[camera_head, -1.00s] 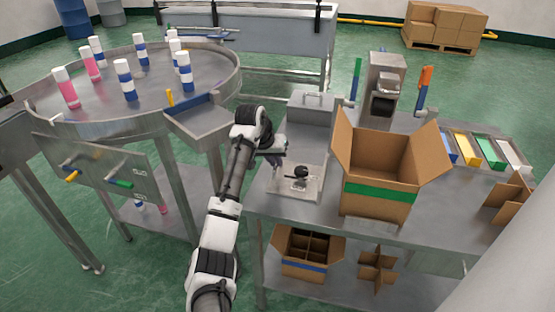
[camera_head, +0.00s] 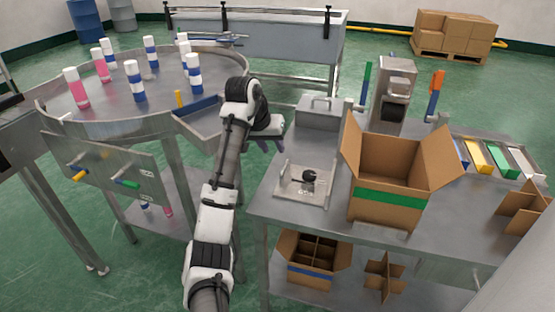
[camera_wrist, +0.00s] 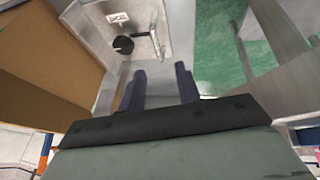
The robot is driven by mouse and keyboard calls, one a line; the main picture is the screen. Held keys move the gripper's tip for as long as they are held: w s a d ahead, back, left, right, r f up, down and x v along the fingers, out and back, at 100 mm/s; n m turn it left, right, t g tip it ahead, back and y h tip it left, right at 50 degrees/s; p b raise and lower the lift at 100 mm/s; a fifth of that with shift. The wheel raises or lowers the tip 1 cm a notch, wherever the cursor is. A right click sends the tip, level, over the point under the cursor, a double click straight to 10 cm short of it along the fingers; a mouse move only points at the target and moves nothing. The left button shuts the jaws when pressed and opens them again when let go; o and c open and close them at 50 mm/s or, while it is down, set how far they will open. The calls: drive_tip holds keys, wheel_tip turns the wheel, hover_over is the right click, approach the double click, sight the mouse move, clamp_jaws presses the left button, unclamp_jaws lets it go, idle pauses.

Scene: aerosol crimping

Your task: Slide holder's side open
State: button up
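The holder is a small metal fixture (camera_head: 290,191) with a clear or shiny upright side and a black round knob (camera_head: 308,177), on the near left part of the steel table. In the wrist view the holder (camera_wrist: 145,18) is at the top, with its black knob (camera_wrist: 123,44) and a thin upright bar (camera_wrist: 154,44) at its right side. My gripper (camera_head: 268,146) is above the table's left edge, left of and beyond the holder, apart from it. In the wrist view the two dark fingers of my gripper (camera_wrist: 160,82) are spread with nothing between them.
A large open cardboard box (camera_head: 385,208) stands right of the holder. A metal box with a handle (camera_head: 318,113) and a crimping machine (camera_head: 392,98) stand behind. A round table with spray cans (camera_head: 138,88) and a tray (camera_head: 200,122) are at left.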

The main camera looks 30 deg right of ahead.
drive_tip(key=shift+v, duration=2.35)
